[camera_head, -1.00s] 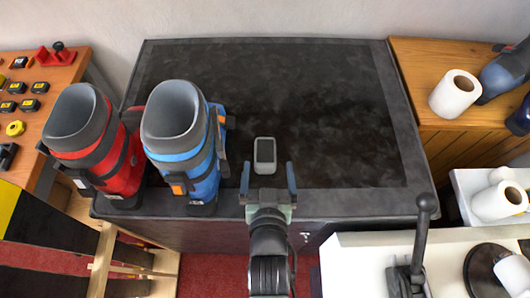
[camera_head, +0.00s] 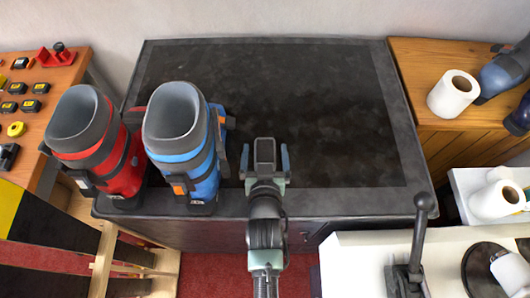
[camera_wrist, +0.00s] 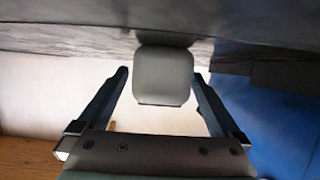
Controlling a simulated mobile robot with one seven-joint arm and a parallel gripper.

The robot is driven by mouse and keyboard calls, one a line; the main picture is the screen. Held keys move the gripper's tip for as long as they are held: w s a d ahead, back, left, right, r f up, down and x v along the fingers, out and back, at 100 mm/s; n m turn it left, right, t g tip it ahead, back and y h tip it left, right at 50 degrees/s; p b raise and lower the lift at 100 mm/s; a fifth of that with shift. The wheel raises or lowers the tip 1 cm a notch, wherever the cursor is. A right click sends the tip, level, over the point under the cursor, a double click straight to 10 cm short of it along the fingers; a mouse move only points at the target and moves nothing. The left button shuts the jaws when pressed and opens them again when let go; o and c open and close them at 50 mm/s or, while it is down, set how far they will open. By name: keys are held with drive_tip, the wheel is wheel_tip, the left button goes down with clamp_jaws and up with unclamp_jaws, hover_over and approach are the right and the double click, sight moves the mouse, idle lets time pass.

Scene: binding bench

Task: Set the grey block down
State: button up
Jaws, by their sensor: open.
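The grey block (camera_head: 265,148) is on the black bench top (camera_head: 320,120), just right of the blue boot. My gripper (camera_head: 265,158) is open around it, with one finger on each side. In the wrist view the grey block (camera_wrist: 164,74) sits between the fingertips of my gripper (camera_wrist: 159,76), against the dark bench surface. A gap shows on either side of the block, narrower on the right. The block's lower part is hidden by my gripper in the head view.
A blue boot (camera_head: 185,150) and a red boot (camera_head: 95,145) stand close on the left. The bench top behind and to the right is clear. A white machine with a dark lever (camera_head: 420,235) stands at front right. White rolls (camera_head: 453,94) lie farther right.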

drive_tip(key=shift+c, duration=0.3)
drive_tip(key=shift+r, duration=0.1)
clamp_jaws()
